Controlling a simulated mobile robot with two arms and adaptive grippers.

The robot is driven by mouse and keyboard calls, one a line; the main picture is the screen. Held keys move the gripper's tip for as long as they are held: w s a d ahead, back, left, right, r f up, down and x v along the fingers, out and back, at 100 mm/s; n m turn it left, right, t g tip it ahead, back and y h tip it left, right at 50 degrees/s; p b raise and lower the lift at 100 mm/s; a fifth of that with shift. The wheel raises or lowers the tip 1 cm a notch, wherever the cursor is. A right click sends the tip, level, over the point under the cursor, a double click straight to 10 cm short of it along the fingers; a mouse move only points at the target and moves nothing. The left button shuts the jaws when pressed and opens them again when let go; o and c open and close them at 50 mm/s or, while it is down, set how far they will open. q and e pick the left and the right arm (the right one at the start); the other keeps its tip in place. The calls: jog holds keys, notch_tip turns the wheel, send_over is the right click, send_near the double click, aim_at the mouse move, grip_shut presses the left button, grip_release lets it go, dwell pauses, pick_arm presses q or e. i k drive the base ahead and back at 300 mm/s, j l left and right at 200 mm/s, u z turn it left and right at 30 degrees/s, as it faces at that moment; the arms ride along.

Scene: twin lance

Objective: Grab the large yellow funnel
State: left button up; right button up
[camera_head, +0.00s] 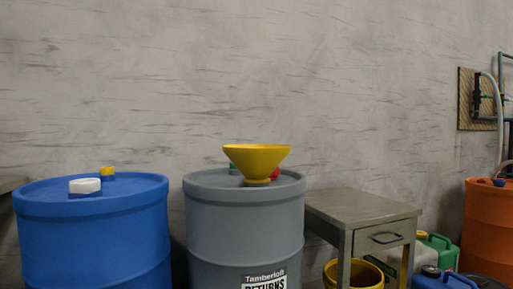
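The large yellow funnel (257,161) stands upright, wide mouth up, on the top of the grey drum (215,192) in the middle of the head view. Its narrow lower part is near the drum's lid, and I cannot tell whether it sits in an opening. A green cap (232,168) and a red cap (275,173) show partly behind the funnel. Neither of my grippers is in the view.
A blue drum (95,225) with white and yellow caps stands to the left. A grey metal table (355,207) with a drawer is right of the grey drum.

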aim_at(255, 162)
jog(key=i+l+u, duration=0.1)
jog(key=l, duration=0.25)
jog(key=i+l+u, duration=0.15)
jog(key=l, duration=0.2)
jog(key=i+l+u, duration=0.1)
jog(key=l, duration=0.25)
jog(key=i+l+u, duration=0.1)
jog(key=i+l, duration=0.15)
jog(key=i+l+u, duration=0.15)
jog(key=l, duration=0.35)
jog(key=l+u, duration=0.1)
jog(key=l, duration=0.25)
